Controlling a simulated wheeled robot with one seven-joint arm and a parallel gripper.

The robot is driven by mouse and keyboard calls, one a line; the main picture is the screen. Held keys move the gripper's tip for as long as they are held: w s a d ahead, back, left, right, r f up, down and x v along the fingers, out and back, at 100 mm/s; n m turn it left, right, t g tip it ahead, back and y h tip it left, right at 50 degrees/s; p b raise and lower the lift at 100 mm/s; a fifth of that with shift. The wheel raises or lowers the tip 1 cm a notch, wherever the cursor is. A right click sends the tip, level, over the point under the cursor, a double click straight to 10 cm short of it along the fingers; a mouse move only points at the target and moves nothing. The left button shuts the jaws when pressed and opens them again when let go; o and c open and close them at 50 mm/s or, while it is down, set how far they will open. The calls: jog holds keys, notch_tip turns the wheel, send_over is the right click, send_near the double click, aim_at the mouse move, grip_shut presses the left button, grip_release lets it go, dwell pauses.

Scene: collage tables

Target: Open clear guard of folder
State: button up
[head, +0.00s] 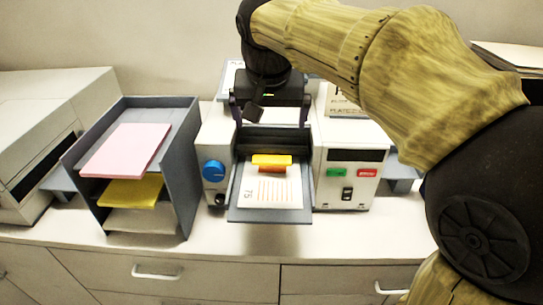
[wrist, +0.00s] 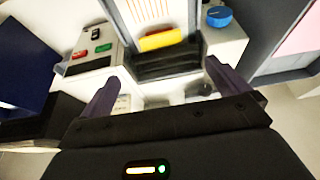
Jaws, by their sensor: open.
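The folder is a pale machine with a blue knob (head: 213,171) on its left block and green and red buttons on its right block (head: 348,172). A printed sheet (head: 270,188) lies on its grey front tray (head: 270,215). A yellow bar (head: 271,160) crosses above the sheet, in front of a dark ribbed part; it also shows in the wrist view (wrist: 161,39). I cannot make out the clear guard's outline. My gripper (head: 270,112) is open and empty, above and behind the yellow bar. Its spread fingers also show in the wrist view (wrist: 161,72), apart from the bar.
A grey tray rack (head: 187,165) with pink, yellow and pale paper stands left of the folder. A large pale machine (head: 50,115) is at the far left. The counter front (head: 270,238) is clear. A wall is close behind. My arm covers the right side.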

aim_at(272, 161)
jog(key=p+x, duration=0.1)
jog(key=x, duration=1.4)
jog(key=shift+f, duration=0.3)
jog(key=c, duration=1.1)
